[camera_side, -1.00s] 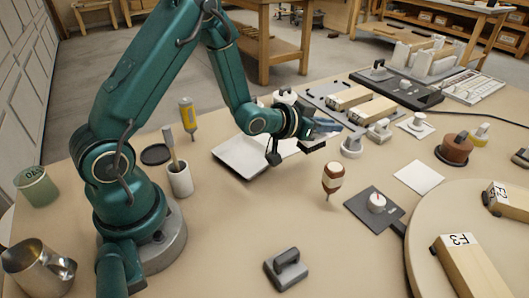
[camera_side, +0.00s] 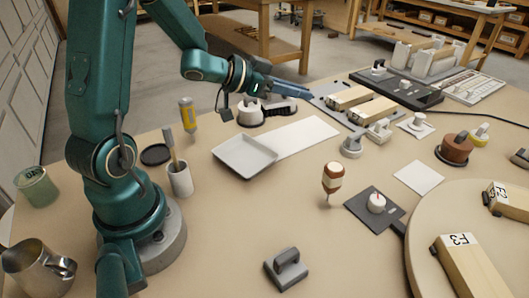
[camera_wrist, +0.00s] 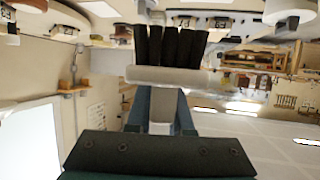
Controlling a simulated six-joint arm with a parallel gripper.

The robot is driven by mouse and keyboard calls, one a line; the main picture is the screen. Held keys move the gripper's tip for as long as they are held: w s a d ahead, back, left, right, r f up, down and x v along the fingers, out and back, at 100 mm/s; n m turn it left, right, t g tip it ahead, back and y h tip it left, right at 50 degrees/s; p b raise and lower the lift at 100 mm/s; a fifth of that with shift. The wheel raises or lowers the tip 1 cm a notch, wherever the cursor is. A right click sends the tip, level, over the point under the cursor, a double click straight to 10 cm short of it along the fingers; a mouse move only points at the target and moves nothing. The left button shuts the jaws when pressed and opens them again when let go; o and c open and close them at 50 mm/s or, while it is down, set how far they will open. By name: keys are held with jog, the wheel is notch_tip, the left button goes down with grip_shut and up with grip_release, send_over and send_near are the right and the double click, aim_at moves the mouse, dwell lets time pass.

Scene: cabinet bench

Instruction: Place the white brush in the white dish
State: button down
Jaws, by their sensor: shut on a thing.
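My gripper (camera_side: 285,89) is raised over the far side of the bench, beyond the white dish. In the wrist view my gripper (camera_wrist: 163,112) is shut on the white brush (camera_wrist: 175,77), which shows as a pale bar with dark bristles pointing away from the fingers. The white dish (camera_side: 240,163) is a shallow square tray lying flat on the bench, nearer the camera than the gripper. It looks empty, and the brush is apart from it.
A white sheet (camera_side: 308,136) lies beside the dish. A cup with a brush-like tool (camera_side: 180,181) and a yellow-grey bottle (camera_side: 188,115) stand left of it. The front middle is mostly clear, except for a grey handled block (camera_side: 286,268).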

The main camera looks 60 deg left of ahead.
jog(key=s, duration=0.2)
jog(key=s+a+m+h, duration=0.1)
jog(key=s, duration=0.1)
jog(key=s+a+m+h, duration=0.1)
jog(key=s, duration=0.1)
jog(key=shift+r+g, duration=0.4)
jog(key=s+a, duration=0.3)
jog(key=s, duration=0.1)
jog(key=shift+w+d+f, duration=1.1)
jog(key=shift+d+f, duration=0.35)
jog(key=shift+f, duration=0.4)
jog(key=shift+w+d+f, duration=1.05)
jog(key=shift+d+f, duration=0.35)
jog(key=shift+f, duration=0.5)
jog(key=shift+w+d+f, duration=1.1)
jog(key=shift+d+f, duration=0.35)
jog(key=shift+f, duration=0.4)
jog(key=shift+f, duration=0.1)
jog(key=c, duration=0.8)
grip_release()
